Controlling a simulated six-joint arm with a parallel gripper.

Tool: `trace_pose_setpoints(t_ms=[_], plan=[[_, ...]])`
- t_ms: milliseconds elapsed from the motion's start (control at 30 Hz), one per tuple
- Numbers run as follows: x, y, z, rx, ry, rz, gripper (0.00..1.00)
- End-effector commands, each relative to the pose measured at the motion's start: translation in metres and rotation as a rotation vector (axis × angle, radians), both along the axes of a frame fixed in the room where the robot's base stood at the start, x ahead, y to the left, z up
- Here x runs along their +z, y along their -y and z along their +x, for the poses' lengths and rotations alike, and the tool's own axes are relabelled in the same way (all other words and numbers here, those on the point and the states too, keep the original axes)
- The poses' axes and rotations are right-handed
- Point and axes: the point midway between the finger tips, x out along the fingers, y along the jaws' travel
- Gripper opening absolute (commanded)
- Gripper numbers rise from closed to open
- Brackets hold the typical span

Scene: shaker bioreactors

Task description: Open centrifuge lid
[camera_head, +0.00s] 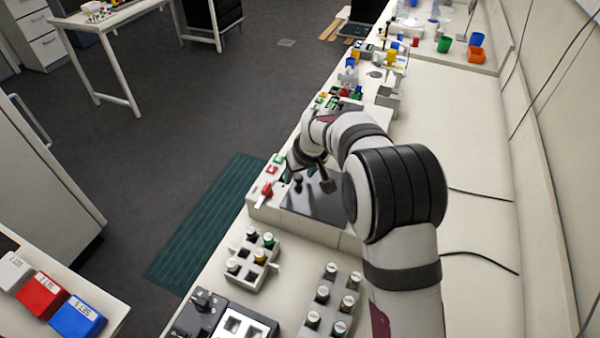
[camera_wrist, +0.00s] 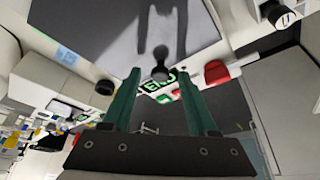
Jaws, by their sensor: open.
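The centrifuge (camera_head: 262,207) is a white box on the bench, with a dark grey lid (camera_head: 318,205) on top that looks closed. The lid also fills the upper part of the wrist view (camera_wrist: 90,30). A dark round knob (camera_head: 298,181) stands on the lid near its edge. My gripper (camera_head: 309,178) is low over the lid, open, with its fingers near the knob. In the wrist view the knob (camera_wrist: 160,64) appears between the two green fingertips, with space on both sides. I cannot tell whether a finger touches it.
A red switch (camera_head: 267,189) and green lit displays (camera_wrist: 160,84) are on the centrifuge front. A white rack with vials (camera_head: 252,258) and a grey rack with capped bottles (camera_head: 330,300) stand nearer. The bench to the right (camera_head: 465,150) is mostly clear.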

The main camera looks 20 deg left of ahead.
Motion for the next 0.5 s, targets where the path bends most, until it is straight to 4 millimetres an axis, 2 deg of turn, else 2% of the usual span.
trace_pose_setpoints(t_ms=[100, 400, 433, 500], plan=[[0.0004, 0.0001, 0.0000, 0.000, 0.000, 0.000, 0.57], [0.0007, 0.0003, 0.0000, 0.000, 0.000, 0.000, 0.03], [0.0008, 0.0003, 0.0000, 0.000, 0.000, 0.000, 0.00], [0.0008, 0.0004, 0.0001, 0.000, 0.000, 0.000, 0.00]])
